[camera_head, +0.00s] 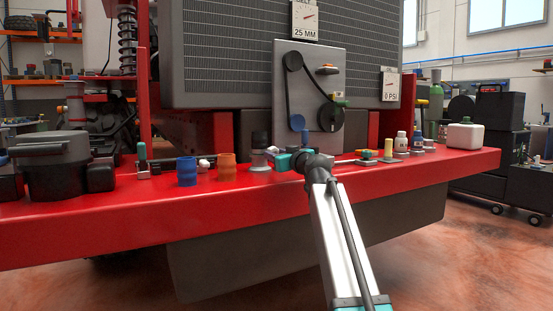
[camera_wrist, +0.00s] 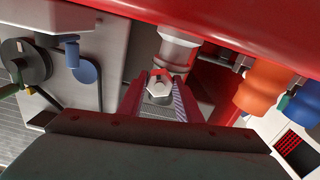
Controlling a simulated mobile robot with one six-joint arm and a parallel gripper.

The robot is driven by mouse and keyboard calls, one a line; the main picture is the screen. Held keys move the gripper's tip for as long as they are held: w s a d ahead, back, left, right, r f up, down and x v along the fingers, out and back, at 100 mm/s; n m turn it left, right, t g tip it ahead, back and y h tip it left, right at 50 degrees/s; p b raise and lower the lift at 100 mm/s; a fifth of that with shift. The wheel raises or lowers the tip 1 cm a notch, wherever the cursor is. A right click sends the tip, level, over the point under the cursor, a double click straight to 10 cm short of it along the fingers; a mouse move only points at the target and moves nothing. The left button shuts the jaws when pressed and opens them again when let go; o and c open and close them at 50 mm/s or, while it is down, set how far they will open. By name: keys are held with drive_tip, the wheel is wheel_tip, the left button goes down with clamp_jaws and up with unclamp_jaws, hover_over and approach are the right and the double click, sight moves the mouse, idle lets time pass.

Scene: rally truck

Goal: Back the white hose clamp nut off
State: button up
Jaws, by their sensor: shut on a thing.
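The white hose clamp nut (camera_wrist: 159,84) is a pale hexagonal head between my gripper's two fingers in the wrist view. It sits at the near side of a grey-white hose fitting (camera_wrist: 177,48). In the head view the fitting (camera_head: 260,157) stands on the red bumper, with a small pale part (camera_head: 271,150) beside it, toward my gripper. My gripper (camera_wrist: 158,92) is shut on the nut, one finger on each side. In the head view my gripper (camera_head: 281,160) reaches the fitting from the right; its fingertips are small and partly hidden there.
An orange coupling (camera_head: 227,167) and a blue coupling (camera_head: 187,172) stand left of the fitting on the red bumper (camera_head: 350,180). Small bottles (camera_head: 401,142) and a white jug (camera_head: 465,134) stand to the right. A grey belt panel (camera_head: 310,80) rises behind.

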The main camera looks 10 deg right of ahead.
drive_tip(key=shift+w+r, duration=0.1)
idle(0.3)
drive_tip(key=o, duration=1)
drive_tip(key=shift+o, duration=0.2)
drive_tip(key=p+v, duration=0.4)
drive_tip(key=v, duration=1)
drive_tip(key=shift+p, duration=0.35)
